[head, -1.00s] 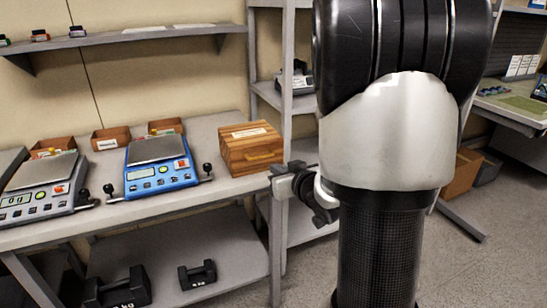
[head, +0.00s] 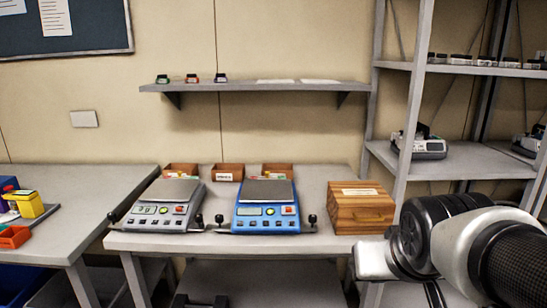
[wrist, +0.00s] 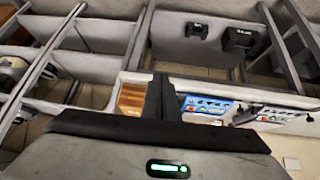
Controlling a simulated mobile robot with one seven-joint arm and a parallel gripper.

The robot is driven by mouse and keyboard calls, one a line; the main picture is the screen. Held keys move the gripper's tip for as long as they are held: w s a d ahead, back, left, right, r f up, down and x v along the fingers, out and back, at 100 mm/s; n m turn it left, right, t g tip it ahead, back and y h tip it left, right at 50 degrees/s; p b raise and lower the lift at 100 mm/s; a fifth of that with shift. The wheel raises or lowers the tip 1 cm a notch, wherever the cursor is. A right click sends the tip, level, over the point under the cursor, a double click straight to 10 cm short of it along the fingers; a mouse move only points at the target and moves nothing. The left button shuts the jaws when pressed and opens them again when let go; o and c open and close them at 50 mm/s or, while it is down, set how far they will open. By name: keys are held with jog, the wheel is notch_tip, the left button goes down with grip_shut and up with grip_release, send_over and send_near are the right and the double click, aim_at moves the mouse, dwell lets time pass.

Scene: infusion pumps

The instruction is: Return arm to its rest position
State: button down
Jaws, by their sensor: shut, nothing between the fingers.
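My gripper (wrist: 163,98) shows in the wrist view with its two dark fingers together and nothing between them. My arm (head: 462,250) reaches in from the lower right of the head view, to the right of the wooden box; the fingers cannot be made out there. In the wrist view the gripper points toward the bench front, with the wooden box (wrist: 132,97) to its left and the blue device (wrist: 207,106) to its right. The gripper appears apart from both.
In the head view the grey device (head: 165,212), blue device (head: 265,212) and wooden box (head: 360,212) stand on a bench (head: 135,243). A wall shelf (head: 255,87) hangs above. A metal rack (head: 418,95) stands at the right. Dark weights (wrist: 240,41) sit on the lower shelf.

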jog(key=s+a+r+g+y+p, duration=0.1)
jog(key=s+a+r+g, duration=0.1)
jog(key=s+a, duration=0.45)
notch_tip(320, 180, up, 21)
jog(key=s+d+p, duration=0.1)
jog(key=d+p, duration=0.1)
jog(key=p, duration=2)
jog(key=shift+s+r+n, duration=0.15)
jog(key=shift+n, duration=0.25)
